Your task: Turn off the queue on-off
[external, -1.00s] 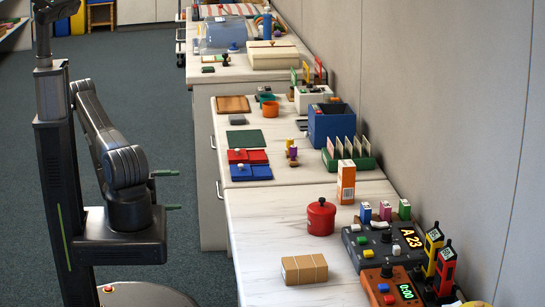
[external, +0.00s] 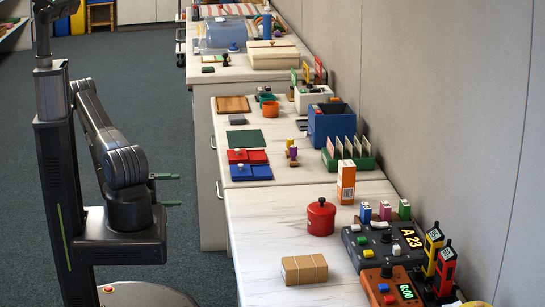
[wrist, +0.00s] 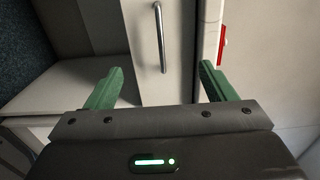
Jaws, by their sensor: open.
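The queue device (external: 374,255) is a dark grey console on the near counter, against the wall. It has a lit "A 23" display (external: 410,238), a knob and several coloured buttons. Which part is its on-off is too small to tell. My gripper (external: 172,190) is left of the counters, over the floor, well apart from the console. Its green fingers are spread and empty. In the wrist view my gripper (wrist: 161,68) faces a cabinet front with a bar handle (wrist: 160,38); the console is not in that view.
An orange device (external: 378,296) with a "0:00" display sits in front of the console. A red pot (external: 320,217), a brown parcel (external: 304,269) and an orange-white carton (external: 346,182) stand on the near counter (external: 262,230). Yellow and red handhelds stand by the wall.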

